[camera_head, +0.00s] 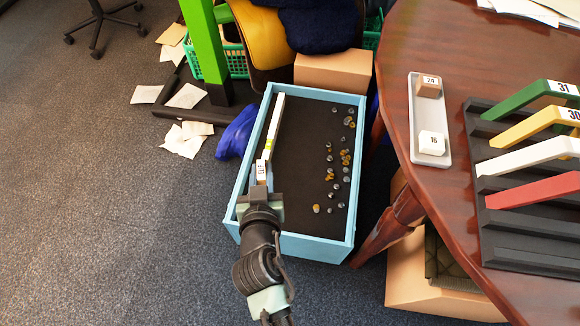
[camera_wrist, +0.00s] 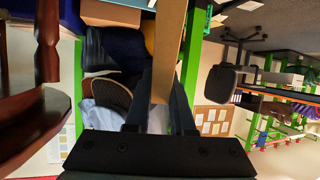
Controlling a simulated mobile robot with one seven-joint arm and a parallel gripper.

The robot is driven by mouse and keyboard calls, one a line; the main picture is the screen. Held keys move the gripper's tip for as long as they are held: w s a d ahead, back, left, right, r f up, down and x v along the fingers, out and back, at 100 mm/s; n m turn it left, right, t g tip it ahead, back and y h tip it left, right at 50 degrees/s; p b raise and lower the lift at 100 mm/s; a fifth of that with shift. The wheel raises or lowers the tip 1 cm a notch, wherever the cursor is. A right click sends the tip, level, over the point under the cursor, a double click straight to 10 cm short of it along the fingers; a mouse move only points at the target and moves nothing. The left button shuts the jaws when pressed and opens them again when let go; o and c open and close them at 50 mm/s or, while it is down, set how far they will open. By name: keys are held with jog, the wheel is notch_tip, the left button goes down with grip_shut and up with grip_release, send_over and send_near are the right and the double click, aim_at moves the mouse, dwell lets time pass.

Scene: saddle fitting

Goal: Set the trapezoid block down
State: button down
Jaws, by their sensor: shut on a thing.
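My gripper (camera_head: 262,192) is over the left part of a light-blue box, with its fingers toward the far end. It is shut on the trapezoid block (camera_head: 262,170), a pale piece with a dark-lettered label. I cannot tell whether the block touches the box floor.
The blue box (camera_head: 301,247) has a dark floor with several small grey and amber pieces at right. A long white bar (camera_head: 274,120) lies along its left side. The wooden table (camera_head: 430,210) at right bears a white tray (camera_head: 417,90) with two blocks and a dark rack (camera_head: 497,225).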

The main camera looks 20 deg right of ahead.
jog(key=w+d+f+m+h+b, duration=0.1)
jog(key=d+f+b, duration=0.1)
jog(key=f+b, duration=0.6)
jog(key=w+d+f+m+g+h+b, duration=0.1)
jog(key=d+f+b, duration=0.1)
jog(key=f+b, duration=0.6)
jog(key=w+d+f+m+h+b, duration=0.1)
jog(key=d+f+b, duration=0.1)
jog(key=f+b, duration=0.6)
jog(key=shift+w+d+f+b, duration=0.3)
jog(key=shift+w+d+f, duration=0.05)
jog(key=shift+w+f, duration=0.05)
jog(key=shift+f, duration=0.25)
jog(key=c, duration=0.8)
grip_release()
jog(key=shift+o, duration=0.2)
jog(key=shift+r, duration=0.15)
